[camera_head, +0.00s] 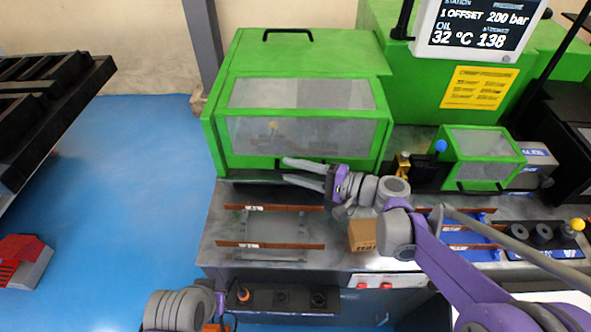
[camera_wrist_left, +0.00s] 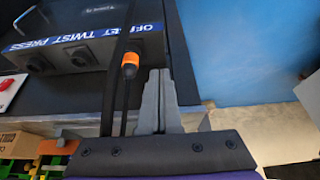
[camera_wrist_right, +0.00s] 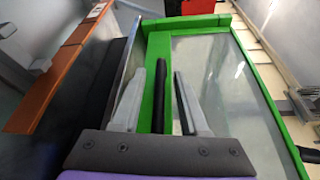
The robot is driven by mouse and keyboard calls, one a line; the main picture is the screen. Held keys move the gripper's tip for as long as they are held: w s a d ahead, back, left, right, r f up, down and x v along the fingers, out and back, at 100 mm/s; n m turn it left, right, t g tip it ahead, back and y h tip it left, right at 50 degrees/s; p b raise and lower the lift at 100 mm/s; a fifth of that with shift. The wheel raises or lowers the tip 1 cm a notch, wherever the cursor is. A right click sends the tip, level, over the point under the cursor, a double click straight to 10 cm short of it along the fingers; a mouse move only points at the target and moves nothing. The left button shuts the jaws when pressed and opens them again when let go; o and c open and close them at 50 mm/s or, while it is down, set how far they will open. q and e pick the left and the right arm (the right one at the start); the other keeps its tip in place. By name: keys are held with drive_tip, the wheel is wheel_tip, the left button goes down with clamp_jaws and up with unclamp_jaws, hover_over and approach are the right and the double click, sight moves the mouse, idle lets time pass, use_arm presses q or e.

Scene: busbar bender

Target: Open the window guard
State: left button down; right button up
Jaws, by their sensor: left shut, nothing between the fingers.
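The window guard (camera_head: 305,130) is a green frame with clear panes on the front of the large green machine. It looks closed in the head view. In the right wrist view its green edge (camera_wrist_right: 156,75) carries a black bar handle (camera_wrist_right: 183,95). My right gripper (camera_head: 284,170) is at the guard's lower front edge. Its fingers are apart, one on each side of the handle in the right wrist view, and I cannot tell whether they touch it. My left gripper (camera_wrist_left: 158,75) is shut and empty, low by the front of the bench, near an orange-tipped part (camera_wrist_left: 130,64).
Copper-coloured bars (camera_head: 270,245) lie on the bench below the guard. A cardboard box (camera_head: 362,235) stands right of them, under my right arm. A smaller green guard (camera_head: 482,155) is at the right.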

clamp_jaws()
idle(1.2)
